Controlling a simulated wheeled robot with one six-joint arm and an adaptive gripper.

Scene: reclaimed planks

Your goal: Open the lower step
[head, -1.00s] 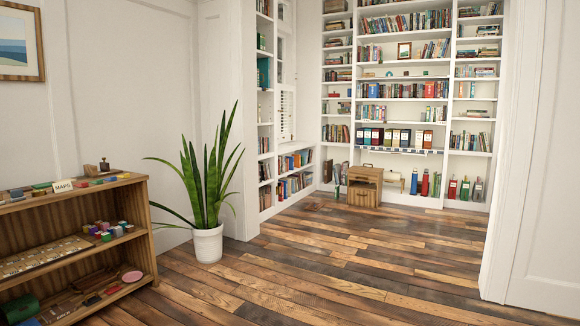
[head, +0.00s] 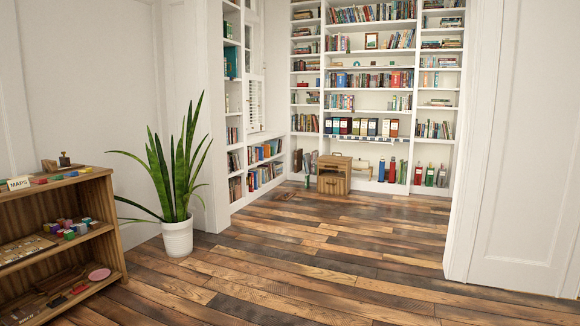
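A small wooden step stool (head: 333,176) stands on the plank floor at the far end, in front of the tall white bookshelf. It looks like a light brown box with a dark handle-like mark on its front. Its lower step (head: 331,185) appears to be the front panel near the floor. It is too small to tell how that part is set. My gripper is not in view.
A plant in a white pot (head: 177,238) stands left of the way. A low wooden shelf (head: 112,225) is at the left edge. A white door (head: 525,190) and frame bound the right. The plank floor (head: 310,250) between is clear.

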